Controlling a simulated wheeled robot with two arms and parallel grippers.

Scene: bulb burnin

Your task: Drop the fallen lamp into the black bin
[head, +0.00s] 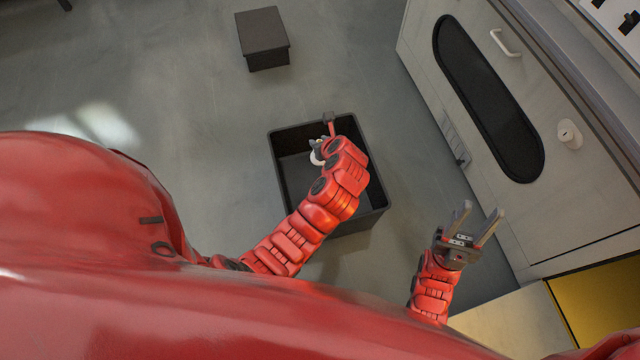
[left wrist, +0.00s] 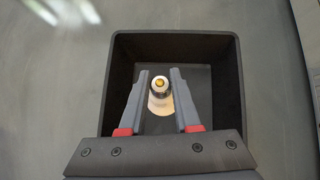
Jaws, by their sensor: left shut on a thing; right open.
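The lamp (left wrist: 160,103) has a white bulb and a metal cap with a yellowish end. My left gripper (left wrist: 159,80) is shut on it and holds it over the open black bin (left wrist: 231,75). In the head view the bin (head: 378,215) stands on the floor at the centre, and my left arm covers part of it. Only a white bit of the lamp (head: 317,158) shows there beside my left gripper (head: 320,147). The exact height of the lamp above the bin floor is hard to tell. My right gripper (head: 481,210) is open and empty, right of the bin.
A dark grey box (head: 262,36) stands on the floor beyond the bin. A pale cabinet (head: 555,195) with a dark oval panel and a handle runs along the right. A yellow surface (head: 600,300) lies at the lower right. The floor left of the bin is clear.

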